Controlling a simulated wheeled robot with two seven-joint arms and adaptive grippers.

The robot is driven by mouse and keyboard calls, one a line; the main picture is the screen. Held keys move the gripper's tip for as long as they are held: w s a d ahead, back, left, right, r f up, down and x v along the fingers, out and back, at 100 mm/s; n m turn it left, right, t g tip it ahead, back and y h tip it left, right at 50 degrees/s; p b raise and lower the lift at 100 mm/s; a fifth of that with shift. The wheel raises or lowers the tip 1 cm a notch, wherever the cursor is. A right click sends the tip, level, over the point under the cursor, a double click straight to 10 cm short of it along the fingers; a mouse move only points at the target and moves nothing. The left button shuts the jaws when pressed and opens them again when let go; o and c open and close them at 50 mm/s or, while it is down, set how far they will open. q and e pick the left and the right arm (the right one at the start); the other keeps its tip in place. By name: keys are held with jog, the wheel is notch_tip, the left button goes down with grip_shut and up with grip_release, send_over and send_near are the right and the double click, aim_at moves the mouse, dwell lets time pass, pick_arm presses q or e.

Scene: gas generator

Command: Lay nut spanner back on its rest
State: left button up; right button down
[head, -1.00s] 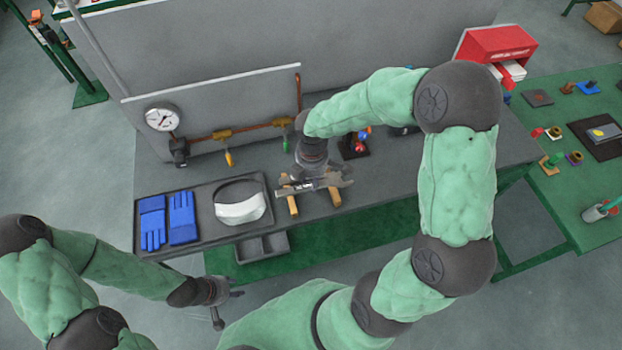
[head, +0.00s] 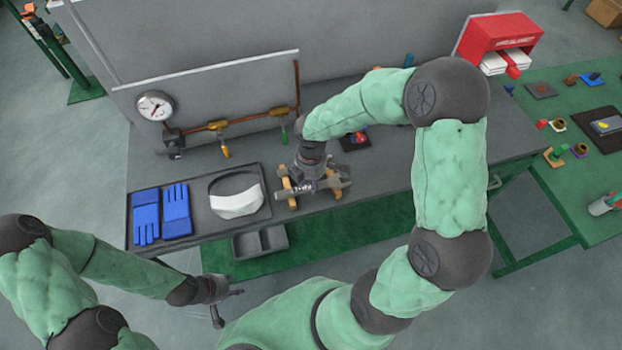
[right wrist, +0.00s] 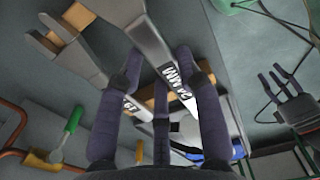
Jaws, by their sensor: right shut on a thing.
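My right gripper (head: 308,184) is over the spanner rest, shut on a grey spanner with a label on its shaft. In the right wrist view this labelled spanner (right wrist: 150,45) runs between the dark fingers (right wrist: 165,100). A second grey spanner (right wrist: 72,48) lies beside it, with its open jaw over a wooden block. The rest's wooden blocks show in the head view (head: 289,197) under the spanners. The gripper partly hides the rest, and I cannot tell if the held spanner touches it. My left gripper (head: 229,304) is open and empty in front of the bench.
A tray (head: 203,230) with blue gloves (head: 162,213) and a white-visored face shield (head: 237,201) lies left of the rest. A gauge (head: 155,106) and valve pipes stand behind. A grey bin (head: 260,242) hangs at the front.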

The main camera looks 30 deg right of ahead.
jog(key=shift+f, duration=0.3)
jog(key=c, duration=0.7)
grip_release()
jog(key=shift+c, duration=0.2)
notch_tip(320, 180, up, 12)
